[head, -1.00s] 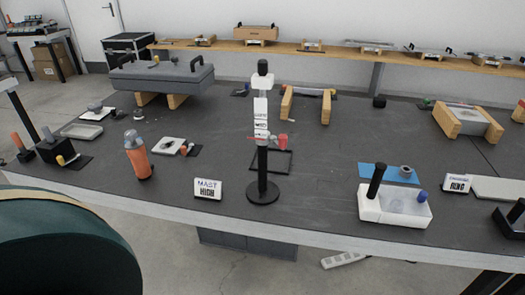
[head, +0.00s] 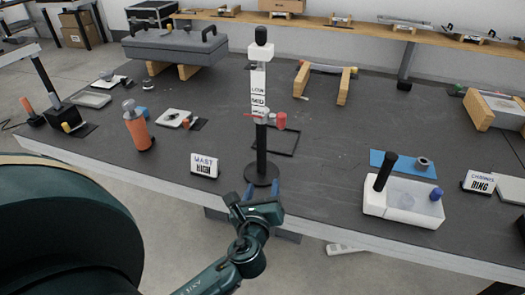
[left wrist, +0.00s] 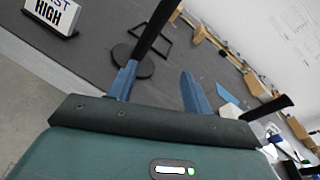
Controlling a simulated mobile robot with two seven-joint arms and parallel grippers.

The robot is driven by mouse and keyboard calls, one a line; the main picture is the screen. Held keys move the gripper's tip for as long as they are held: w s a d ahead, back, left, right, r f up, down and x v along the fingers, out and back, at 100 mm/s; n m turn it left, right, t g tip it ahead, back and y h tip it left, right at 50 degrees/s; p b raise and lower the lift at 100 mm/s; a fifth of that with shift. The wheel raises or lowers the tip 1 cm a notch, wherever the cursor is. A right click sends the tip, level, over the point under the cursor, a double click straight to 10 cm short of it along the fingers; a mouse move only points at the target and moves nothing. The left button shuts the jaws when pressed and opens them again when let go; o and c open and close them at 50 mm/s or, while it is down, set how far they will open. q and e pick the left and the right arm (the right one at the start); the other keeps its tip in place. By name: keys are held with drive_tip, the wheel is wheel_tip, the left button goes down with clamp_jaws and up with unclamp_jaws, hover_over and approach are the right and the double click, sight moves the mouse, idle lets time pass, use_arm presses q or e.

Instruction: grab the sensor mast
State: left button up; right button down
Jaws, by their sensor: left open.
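The sensor mast (head: 261,150) stands upright near the table's front edge. It has a round black base, a black lower pole, a white labelled upper section and a black top. A red piece sticks out at mid-height. My left gripper (head: 262,187) is open and empty, low in front of the mast's base, with its two blue fingers pointing toward it. In the left wrist view, the mast's pole (left wrist: 158,28) rises behind the left-hand finger of my gripper (left wrist: 158,75), with the base beyond the fingertips. My right gripper is not in view.
A "MAST HIGH" card (head: 204,166) stands left of the mast. A black square frame (head: 290,146) lies behind it. An orange bottle (head: 137,127) is further left, and a white tray (head: 405,211) with a black handle is to the right.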

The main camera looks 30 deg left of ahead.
sight(261, 141)
use_arm(q)
drive_tip(key=w+a+r+m, duration=0.1)
drive_tip(key=w, duration=0.1)
drive_tip(key=w+a+r+m+y, duration=0.1)
drive_tip(key=w+a, duration=0.1)
drive_tip(key=w, duration=0.1)
drive_tip(key=w+a+r+m+y, duration=0.1)
drive_tip(key=w+a, duration=0.1)
drive_tip(key=w, duration=0.1)
drive_tip(key=shift+w+a+r+t, duration=0.1)
drive_tip(key=shift+a+r+t, duration=0.1)
drive_tip(key=shift+r+t, duration=0.2)
drive_tip(key=shift+p+x, duration=0.45)
drive_tip(key=shift+x, duration=2.45)
drive_tip(key=shift+a+r, duration=0.15)
drive_tip(key=shift+a, duration=0.05)
drive_tip(key=shift+c, duration=0.3)
clamp_jaws()
drive_tip(key=shift+r, duration=0.1)
